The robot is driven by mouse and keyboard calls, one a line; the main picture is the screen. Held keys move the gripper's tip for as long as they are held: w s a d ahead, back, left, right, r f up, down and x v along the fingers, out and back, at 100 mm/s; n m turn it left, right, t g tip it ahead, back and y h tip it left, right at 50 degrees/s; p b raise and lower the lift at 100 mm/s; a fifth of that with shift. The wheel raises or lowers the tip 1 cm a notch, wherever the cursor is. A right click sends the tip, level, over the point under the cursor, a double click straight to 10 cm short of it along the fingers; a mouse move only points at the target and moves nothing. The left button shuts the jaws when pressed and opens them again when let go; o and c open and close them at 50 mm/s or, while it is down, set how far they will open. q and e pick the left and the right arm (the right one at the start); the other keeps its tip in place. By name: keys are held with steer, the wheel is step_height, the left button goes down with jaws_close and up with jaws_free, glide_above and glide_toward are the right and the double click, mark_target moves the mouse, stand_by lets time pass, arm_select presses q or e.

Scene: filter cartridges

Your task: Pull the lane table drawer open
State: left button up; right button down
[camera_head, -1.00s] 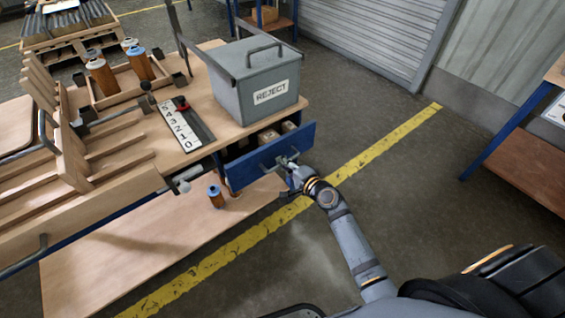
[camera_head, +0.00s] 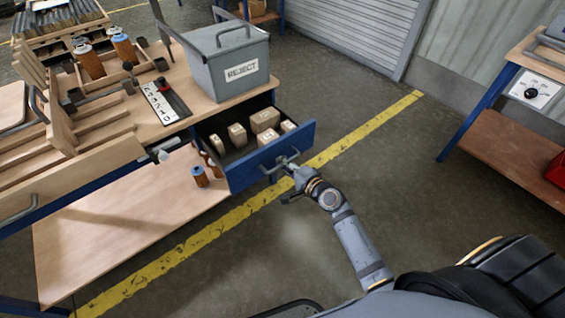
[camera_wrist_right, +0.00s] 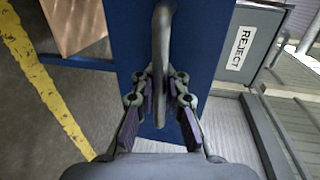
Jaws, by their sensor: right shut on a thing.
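The blue-fronted drawer (camera_head: 245,172) of the lane table stands well out from under the tabletop in the head view. Several small cardboard boxes (camera_head: 264,120) lie in its dark inside. My right gripper (camera_head: 288,165) is at the grey bar handle on the drawer's front. In the right wrist view the handle (camera_wrist_right: 161,50) runs between the two fingers of the gripper (camera_wrist_right: 160,105), which is shut on it. The blue drawer front (camera_wrist_right: 200,65) fills the middle of that view. My left gripper is not in view.
A grey REJECT bin (camera_head: 230,62) stands on the wooden lane table (camera_head: 195,98) above the drawer. Orange-brown cartridges (camera_head: 90,62) stand at the back. A cartridge (camera_head: 200,177) stands on the lower shelf. A yellow line (camera_head: 370,127) crosses the open floor.

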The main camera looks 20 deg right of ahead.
steer(key=shift+w+r, duration=0.1)
steer(key=c, duration=1.4)
jaws_free()
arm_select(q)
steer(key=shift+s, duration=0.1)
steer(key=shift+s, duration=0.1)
arm_select(e)
steer(key=shift+s+d, duration=0.1)
steer(key=shift+s, duration=0.1)
steer(key=v, duration=1.1)
steer(key=shift+s, duration=0.35)
steer(key=shift+d, duration=0.1)
